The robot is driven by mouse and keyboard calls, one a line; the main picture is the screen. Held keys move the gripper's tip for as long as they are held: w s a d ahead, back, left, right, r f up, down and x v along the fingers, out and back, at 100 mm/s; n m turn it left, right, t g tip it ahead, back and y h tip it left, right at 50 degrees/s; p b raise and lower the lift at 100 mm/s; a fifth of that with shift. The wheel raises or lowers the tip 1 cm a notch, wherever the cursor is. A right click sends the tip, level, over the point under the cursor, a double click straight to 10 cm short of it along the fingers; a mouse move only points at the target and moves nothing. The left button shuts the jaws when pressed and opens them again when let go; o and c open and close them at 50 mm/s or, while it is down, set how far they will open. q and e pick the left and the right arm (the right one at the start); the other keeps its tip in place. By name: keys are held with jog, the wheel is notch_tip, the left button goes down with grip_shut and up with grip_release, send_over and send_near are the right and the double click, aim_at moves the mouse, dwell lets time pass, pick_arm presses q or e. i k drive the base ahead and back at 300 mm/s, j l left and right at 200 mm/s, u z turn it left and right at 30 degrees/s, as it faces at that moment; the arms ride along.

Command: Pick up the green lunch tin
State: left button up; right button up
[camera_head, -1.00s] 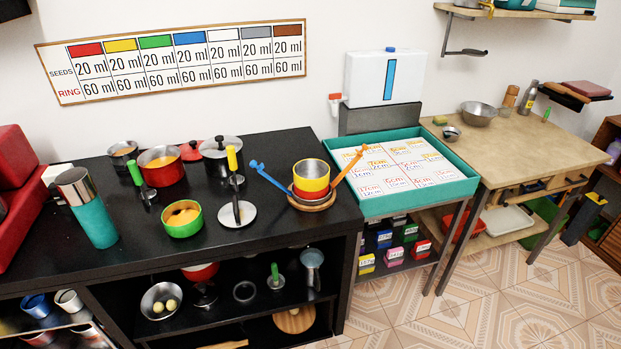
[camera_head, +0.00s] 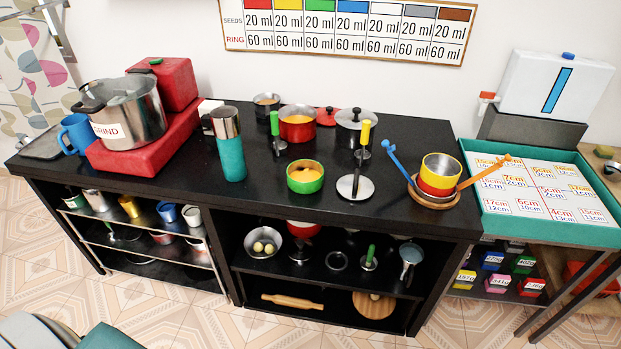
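I cannot tell for sure which thing is the green lunch tin. A small green box (camera_head: 523,263) with a number label sits on the shelf under the teal tray, among several coloured boxes. Neither of my grippers is in view.
The black counter (camera_head: 130,193) holds a large steel pot (camera_head: 127,110) on a red base, a teal flask (camera_head: 229,150), a blue mug (camera_head: 76,134) and nested bowls (camera_head: 437,177). The teal tray (camera_head: 545,232) stands right of it. Tiled floor (camera_head: 50,270) lies in front.

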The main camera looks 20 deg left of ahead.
aim_at(304, 177)
jog(key=z, duration=0.35)
jog(key=j+z, duration=0.25)
jog(key=j, duration=0.2)
jog(key=k+j+z, duration=0.1)
jog(key=j+z, duration=0.2)
jog(key=j, duration=0.15)
jog(key=k+j+z, duration=0.1)
jog(key=j+z, duration=0.15)
jog(key=j, duration=0.2)
